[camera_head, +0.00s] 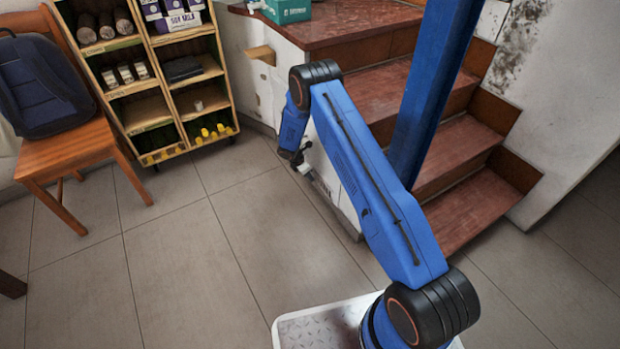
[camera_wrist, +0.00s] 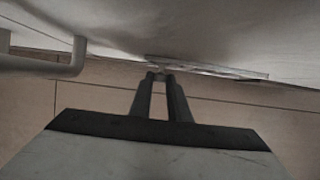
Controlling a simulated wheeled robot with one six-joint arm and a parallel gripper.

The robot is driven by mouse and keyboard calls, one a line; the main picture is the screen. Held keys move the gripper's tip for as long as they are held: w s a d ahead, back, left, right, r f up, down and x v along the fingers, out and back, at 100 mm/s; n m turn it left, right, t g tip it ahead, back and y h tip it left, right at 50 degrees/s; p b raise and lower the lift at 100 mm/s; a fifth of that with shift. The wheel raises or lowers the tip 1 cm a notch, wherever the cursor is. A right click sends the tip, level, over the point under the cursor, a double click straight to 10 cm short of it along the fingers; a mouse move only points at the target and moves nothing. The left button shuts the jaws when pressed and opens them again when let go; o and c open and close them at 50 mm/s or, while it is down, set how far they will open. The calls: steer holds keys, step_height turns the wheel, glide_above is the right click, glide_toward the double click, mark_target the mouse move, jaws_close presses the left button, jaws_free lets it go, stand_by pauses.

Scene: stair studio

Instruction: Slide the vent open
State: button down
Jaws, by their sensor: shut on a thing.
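The vent (camera_wrist: 225,71) shows in the wrist view as a thin pale strip, seen nearly edge-on, on the white wall above my fingertips. My gripper (camera_wrist: 160,76) has its two dark fingers close together at the vent's left end, shut on a small part there, which I take to be the vent's slider. The fingertips hide most of that part, and how far the vent stands open cannot be seen. In the head view my gripper (camera_head: 304,168) is low beside the white side wall of the stairs, and the vent is too small to make out clearly.
Red-brown stairs (camera_head: 455,150) rise to the right behind my arm. A grey pipe (camera_wrist: 60,62) runs left of my fingers.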

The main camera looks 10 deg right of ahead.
steer(key=shift+w+r, duration=0.1)
steer(key=shift+w, duration=0.1)
steer(key=c, duration=1.7)
jaws_free()
steer(key=shift+o, duration=0.2)
steer(key=shift+a, duration=0.1)
steer(key=v, duration=1.7)
steer(key=shift+r, duration=0.15)
